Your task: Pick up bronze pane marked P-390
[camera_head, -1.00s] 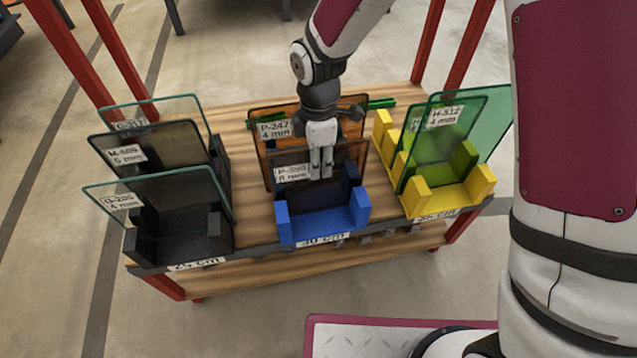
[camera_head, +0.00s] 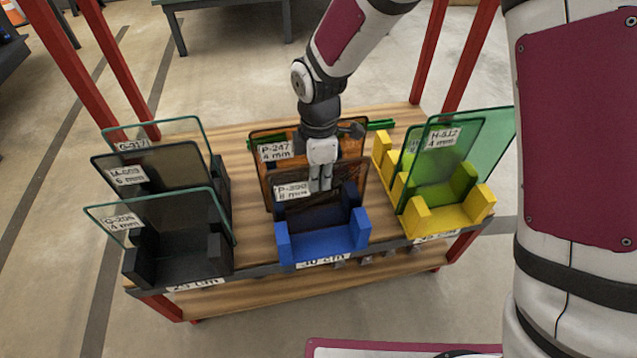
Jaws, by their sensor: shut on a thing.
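The bronze pane P-390 (camera_head: 345,185) is a dark brown, see-through sheet with a white label at its upper left. It stands in the front of the blue holder (camera_head: 323,243), and its lower edge is hidden by the holder. My gripper (camera_head: 320,187) points down and is shut on the pane's upper edge, near the middle. A second bronze pane, labelled P-247 (camera_head: 275,152), stands right behind it, partly hidden by my gripper.
A black holder (camera_head: 175,262) with several clear and grey panes is at left. A yellow holder (camera_head: 462,212) with green panes (camera_head: 440,165) is at right. Red posts (camera_head: 70,65) rise at the cart's corners. Bare wood (camera_head: 256,225) shows between holders.

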